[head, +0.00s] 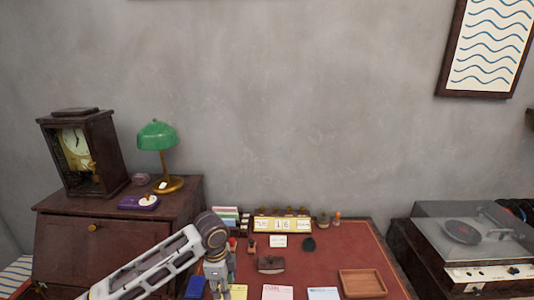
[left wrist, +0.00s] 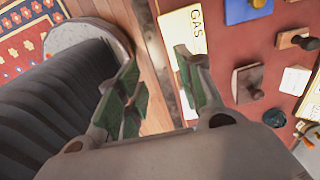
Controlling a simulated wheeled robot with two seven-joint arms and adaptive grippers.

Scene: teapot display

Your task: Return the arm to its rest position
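My left arm (head: 150,262) reaches in from the lower left in the head view, over the front of the wooden cabinet, and bends down at the desk's left side. My left gripper (head: 220,284) hangs low at the bottom edge, partly cut off. In the left wrist view the left gripper (left wrist: 157,60) has its two green-padded fingers spread apart. Nothing is held between them; wood floor and the desk's edge show in the gap. My right gripper is in neither view.
The red-topped desk (head: 335,262) bears cards, stamps, a calendar (head: 283,225) and a wooden tray (head: 362,283). A clock (head: 80,150) and green lamp (head: 158,135) stand on the cabinet (head: 75,250). A record player (head: 475,240) is at right.

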